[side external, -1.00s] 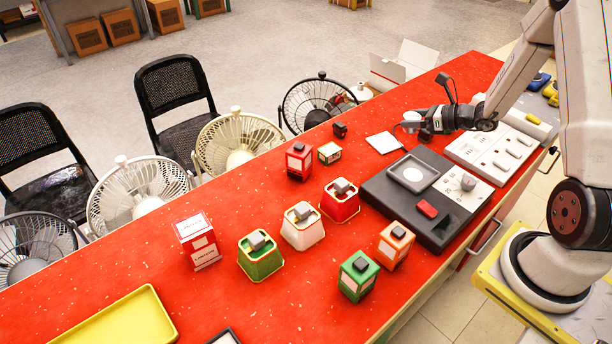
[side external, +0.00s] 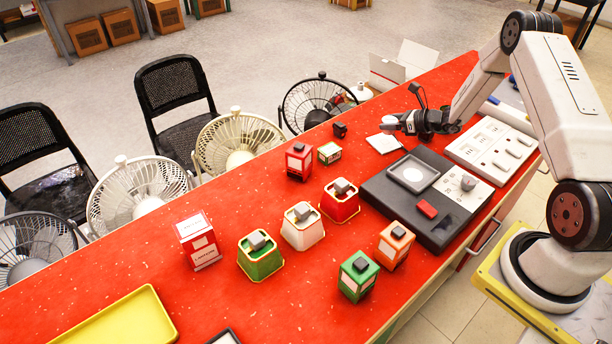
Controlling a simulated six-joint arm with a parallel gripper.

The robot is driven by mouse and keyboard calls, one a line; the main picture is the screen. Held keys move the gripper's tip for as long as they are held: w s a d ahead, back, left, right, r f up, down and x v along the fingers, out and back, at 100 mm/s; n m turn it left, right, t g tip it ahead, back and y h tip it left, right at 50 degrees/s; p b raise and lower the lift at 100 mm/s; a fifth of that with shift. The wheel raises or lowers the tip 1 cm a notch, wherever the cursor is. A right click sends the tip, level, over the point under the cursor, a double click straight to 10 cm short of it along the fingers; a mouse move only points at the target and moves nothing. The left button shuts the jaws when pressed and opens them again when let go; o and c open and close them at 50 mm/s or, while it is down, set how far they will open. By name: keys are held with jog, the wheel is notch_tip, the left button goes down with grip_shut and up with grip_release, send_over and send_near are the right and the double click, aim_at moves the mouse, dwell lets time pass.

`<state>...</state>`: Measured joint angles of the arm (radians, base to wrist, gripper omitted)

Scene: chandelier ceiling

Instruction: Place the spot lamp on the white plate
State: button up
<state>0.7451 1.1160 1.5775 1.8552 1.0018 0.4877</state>
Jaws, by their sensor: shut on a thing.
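The white plate (side external: 384,144) is a flat white square on the red table, left of the dark device. My gripper (side external: 399,123) is shut on the spot lamp (side external: 389,120), a small pale piece at its fingertips. The lamp appears just above the plate's far edge in the picture. I cannot tell how high it is or whether it touches the plate. My gripper hides part of the lamp.
A dark device with a square pan (side external: 413,174) stands right of the plate, and a white panel with switches (side external: 490,148) stands beyond it. A small black object (side external: 340,130) and several coloured boxes stand to the left.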

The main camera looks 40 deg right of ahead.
aim_at(388, 132)
jog(key=shift+w+f, duration=0.1)
jog(key=shift+f, duration=0.05)
jog(key=shift+w+d+f, duration=0.15)
jog(key=shift+w+f, duration=0.1)
jog(key=shift+f, duration=1.5)
jog(key=shift+f, duration=0.15)
jog(key=o, duration=1.2)
jog(key=shift+s+r, duration=0.15)
jog(key=shift+r, duration=0.05)
jog(key=v, duration=1.2)
